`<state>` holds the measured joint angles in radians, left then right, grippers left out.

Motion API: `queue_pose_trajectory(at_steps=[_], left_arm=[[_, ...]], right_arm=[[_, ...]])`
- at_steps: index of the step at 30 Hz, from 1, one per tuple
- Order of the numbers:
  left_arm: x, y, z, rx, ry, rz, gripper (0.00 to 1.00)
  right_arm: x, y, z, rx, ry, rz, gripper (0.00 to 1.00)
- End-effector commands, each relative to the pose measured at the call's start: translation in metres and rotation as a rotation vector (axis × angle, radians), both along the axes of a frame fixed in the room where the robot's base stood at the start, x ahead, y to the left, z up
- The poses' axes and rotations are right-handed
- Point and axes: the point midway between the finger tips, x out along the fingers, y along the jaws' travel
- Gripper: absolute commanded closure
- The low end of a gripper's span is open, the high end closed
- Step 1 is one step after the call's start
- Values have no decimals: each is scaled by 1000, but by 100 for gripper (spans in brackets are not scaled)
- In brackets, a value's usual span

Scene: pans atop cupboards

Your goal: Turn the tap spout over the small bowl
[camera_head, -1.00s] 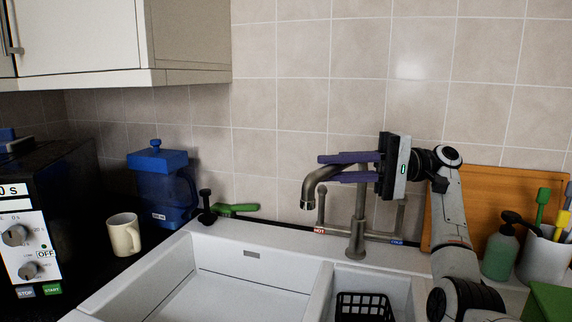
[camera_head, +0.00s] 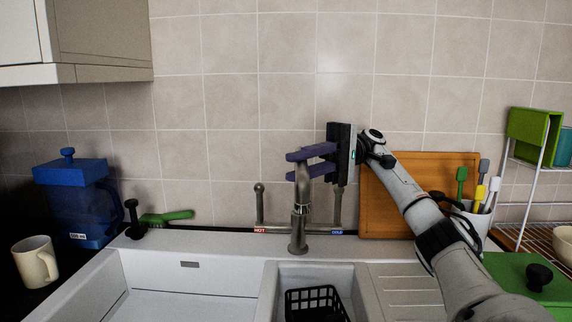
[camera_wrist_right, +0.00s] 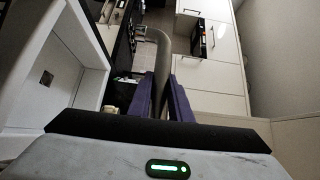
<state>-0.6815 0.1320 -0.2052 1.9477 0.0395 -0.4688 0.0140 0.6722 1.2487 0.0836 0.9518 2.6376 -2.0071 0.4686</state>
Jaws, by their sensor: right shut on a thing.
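The grey metal tap (camera_head: 298,228) stands on the sink's back ledge, behind the small sink bowl (camera_head: 350,280). Its curved spout (camera_head: 303,192) looks foreshortened and points towards me, its outlet in front of the tap's column. The small bowl is right of the divider and holds a black basket (camera_head: 316,303). My right gripper (camera_head: 300,164) is shut on the spout, its purple fingers on either side of the upper bend. The spout (camera_wrist_right: 160,48) also shows between the fingers in the right wrist view. My left gripper is not in view.
The large sink bowl (camera_head: 190,300) lies to the left. A blue jug (camera_head: 80,205), a cream mug (camera_head: 35,262) and a green brush (camera_head: 165,217) are further left. A wooden board (camera_head: 385,205) and a utensil pot (camera_head: 478,222) stand behind my right arm.

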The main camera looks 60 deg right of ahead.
Motion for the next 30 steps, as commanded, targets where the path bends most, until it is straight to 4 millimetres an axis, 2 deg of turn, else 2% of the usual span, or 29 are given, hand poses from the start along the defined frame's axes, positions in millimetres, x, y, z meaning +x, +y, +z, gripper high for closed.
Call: queue_pose_trajectory(at_steps=[1,14,15,18,26,30], left_arm=[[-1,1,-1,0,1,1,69],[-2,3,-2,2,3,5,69],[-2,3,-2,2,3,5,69],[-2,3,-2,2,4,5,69],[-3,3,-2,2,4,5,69],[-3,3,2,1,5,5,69]], right_arm=[[-2,0,-5,-8,11,10,100],[-3,-1,-4,-4,10,11,100],[-3,-1,-4,-4,10,11,79],[-3,-1,-3,-2,9,9,63],[-3,-2,-1,0,5,5,63],[-3,-2,8,0,2,4,63]])
